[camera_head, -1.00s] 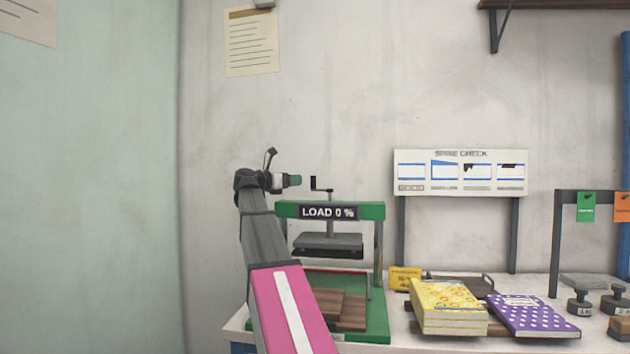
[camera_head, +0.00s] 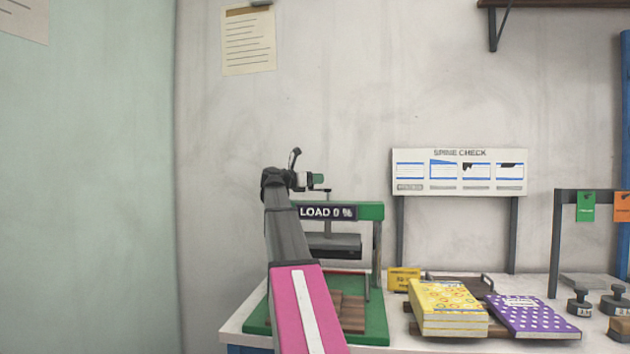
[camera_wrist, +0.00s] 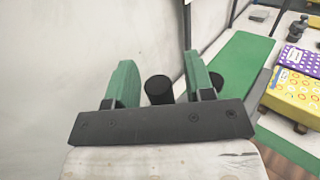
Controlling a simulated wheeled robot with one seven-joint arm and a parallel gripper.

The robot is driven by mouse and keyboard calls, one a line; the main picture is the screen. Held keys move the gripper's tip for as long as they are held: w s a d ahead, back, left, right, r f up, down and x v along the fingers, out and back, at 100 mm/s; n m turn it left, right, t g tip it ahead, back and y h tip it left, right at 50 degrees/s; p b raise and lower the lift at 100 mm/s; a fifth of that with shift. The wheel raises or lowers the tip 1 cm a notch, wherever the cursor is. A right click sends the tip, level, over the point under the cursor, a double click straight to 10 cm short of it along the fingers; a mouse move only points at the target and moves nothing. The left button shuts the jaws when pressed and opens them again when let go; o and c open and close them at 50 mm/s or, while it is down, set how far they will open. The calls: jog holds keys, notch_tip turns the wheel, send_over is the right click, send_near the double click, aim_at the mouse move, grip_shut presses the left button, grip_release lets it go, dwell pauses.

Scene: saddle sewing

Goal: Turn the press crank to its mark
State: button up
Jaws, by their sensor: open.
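The green press (camera_head: 375,212) stands at the left end of the table, with a LOAD 0 % sign (camera_head: 327,212) on its crossbeam. My gripper (camera_head: 318,181), with green fingers, is at the crank on top of the press. Part of the crank's arm (camera_head: 326,190) shows just past the fingers; its handle is hidden in the head view. In the wrist view, a black upright cylinder (camera_wrist: 158,90), seemingly the crank handle, stands between the open fingers, with gaps on both sides. A second dark cylinder (camera_wrist: 217,82) is partly behind the right finger. I see no crank mark.
Dark boards (camera_head: 352,312) lie on the press base. Yellow books (camera_head: 448,305) and a purple dotted book (camera_head: 533,316) lie to the right, with weights (camera_head: 580,302) further right. A SPINE CHECK board (camera_head: 459,172) stands behind. The wall is close behind the press.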

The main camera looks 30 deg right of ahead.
jog(key=shift+d, duration=0.25)
grip_shut()
jog(key=shift+s+a+f+n+t, duration=0.1)
jog(key=shift+s+a+n+t, duration=0.35)
jog(key=shift+t, duration=0.35)
jog(key=shift+a+n+t+y, duration=0.2)
jog(key=shift+n+t+y, duration=0.3)
jog(key=shift+n+t, duration=0.7)
jog(key=shift+m, duration=0.25)
grip_release()
jog(key=shift+a, duration=0.1)
jog(key=v, duration=1)
jog(key=shift+s+a, duration=0.25)
